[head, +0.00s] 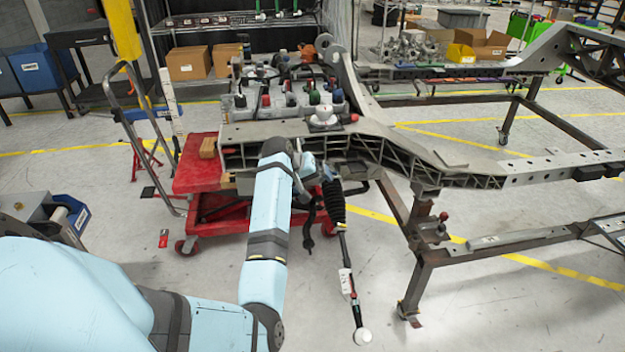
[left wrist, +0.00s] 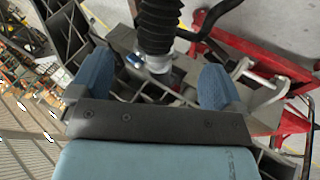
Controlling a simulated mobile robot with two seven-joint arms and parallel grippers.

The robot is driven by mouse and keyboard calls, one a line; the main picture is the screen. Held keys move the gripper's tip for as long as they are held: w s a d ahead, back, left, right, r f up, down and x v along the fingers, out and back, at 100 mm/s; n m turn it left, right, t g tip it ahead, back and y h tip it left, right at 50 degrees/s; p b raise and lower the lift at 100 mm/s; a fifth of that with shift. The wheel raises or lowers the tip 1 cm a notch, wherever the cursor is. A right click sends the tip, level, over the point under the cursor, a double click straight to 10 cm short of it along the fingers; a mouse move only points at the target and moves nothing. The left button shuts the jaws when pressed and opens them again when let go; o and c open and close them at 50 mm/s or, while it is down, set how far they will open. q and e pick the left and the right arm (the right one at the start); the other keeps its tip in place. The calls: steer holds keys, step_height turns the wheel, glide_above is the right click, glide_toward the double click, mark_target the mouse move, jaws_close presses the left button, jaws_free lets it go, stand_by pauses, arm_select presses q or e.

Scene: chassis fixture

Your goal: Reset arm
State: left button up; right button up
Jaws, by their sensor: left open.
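My left arm reaches forward in the head view, and its gripper (head: 312,172) is at the near side of the grey chassis frame (head: 440,172). In the left wrist view the blue fingers (left wrist: 155,82) are spread wide apart. A black ribbed boot (head: 333,203) with a rod hangs from the chassis beside the gripper. In the left wrist view the boot (left wrist: 159,25) and its metal end lie in line with the gap between the fingers, with space on both sides; whether they are in the gap or beyond it I cannot tell. My right gripper is not in view.
A red lift cart (head: 205,172) stands under the chassis at the left. The rod (head: 346,282) slants down towards the floor. A dark steel stand (head: 412,275) is at the right. The floor at front right is mostly clear.

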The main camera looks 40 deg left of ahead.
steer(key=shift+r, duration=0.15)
arm_select(q)
steer(key=s+d+f+m+t+y, duration=0.25)
steer(key=s+d+f+m, duration=0.35)
steer(key=s+d+f, duration=0.55)
steer(key=s+d+m+t+h, duration=0.1)
steer(key=s+d+m+h, duration=0.35)
steer(key=s+d, duration=1.55)
step_height(320, 180, up, 16)
steer(key=s+a+p, duration=0.1)
steer(key=p, duration=2.2)
steer(key=shift+s+a+r+y, duration=0.15)
steer(key=shift+a+r+y, duration=0.05)
steer(key=shift+a+y, duration=0.2)
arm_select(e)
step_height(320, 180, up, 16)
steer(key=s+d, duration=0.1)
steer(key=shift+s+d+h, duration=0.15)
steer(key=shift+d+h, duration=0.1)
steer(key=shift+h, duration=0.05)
arm_select(q)
steer(key=shift+m, duration=0.25)
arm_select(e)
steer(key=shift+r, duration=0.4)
